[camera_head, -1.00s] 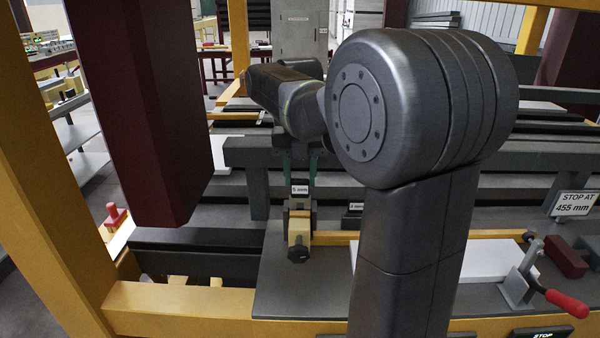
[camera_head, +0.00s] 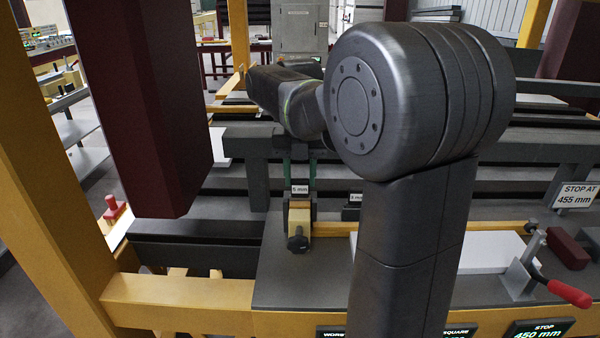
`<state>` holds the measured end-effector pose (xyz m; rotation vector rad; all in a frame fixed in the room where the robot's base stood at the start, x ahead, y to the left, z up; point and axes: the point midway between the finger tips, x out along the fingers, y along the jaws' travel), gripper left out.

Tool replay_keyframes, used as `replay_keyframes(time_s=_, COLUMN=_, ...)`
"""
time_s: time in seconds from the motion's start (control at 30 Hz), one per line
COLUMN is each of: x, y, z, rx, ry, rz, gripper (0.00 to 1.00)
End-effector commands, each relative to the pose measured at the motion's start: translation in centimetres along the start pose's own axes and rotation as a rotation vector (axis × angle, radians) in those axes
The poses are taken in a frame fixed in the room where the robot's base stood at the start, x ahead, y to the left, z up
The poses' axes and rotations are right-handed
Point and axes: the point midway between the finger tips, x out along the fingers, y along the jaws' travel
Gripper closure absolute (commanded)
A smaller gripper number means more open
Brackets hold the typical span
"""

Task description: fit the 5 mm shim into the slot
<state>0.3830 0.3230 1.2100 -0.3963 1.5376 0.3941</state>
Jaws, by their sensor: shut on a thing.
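My gripper (camera_head: 300,176) points down at the middle left, with a finger on each side of a small piece. That piece, the shim (camera_head: 300,189), has a white label reading 5 mm, and my gripper is shut on it. The shim is just above a tan stop block (camera_head: 298,226) with a black knob (camera_head: 298,243) on its front. I cannot tell whether the shim touches the block. The slot cannot be made out; the shim and gripper cover that area.
A second small labelled piece (camera_head: 353,198) sits right of the block, its number too small to read surely. A yellow rail (camera_head: 334,227), white board (camera_head: 480,250) and red-handled clamp (camera_head: 568,293) lie further right. A dark red column (camera_head: 140,110) hangs at left.

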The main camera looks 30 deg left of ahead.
Motion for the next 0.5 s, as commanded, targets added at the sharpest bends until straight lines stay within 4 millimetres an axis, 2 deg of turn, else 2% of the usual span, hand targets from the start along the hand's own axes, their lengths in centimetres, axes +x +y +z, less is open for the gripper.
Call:
replay_keyframes(time_s=0.3, x=0.86, y=0.00, z=0.00, rx=0.000, ry=0.000, rz=0.000, gripper=0.86)
replay_keyframes(time_s=0.33, x=0.84, y=0.00, z=0.01, rx=0.000, ry=0.000, rz=0.000, gripper=0.61)
replay_keyframes(time_s=0.43, x=0.78, y=0.00, z=0.01, rx=0.000, ry=0.000, rz=0.000, gripper=0.41)
replay_keyframes(time_s=0.5, x=0.78, y=0.00, z=0.01, rx=0.000, ry=0.000, rz=0.000, gripper=0.37)
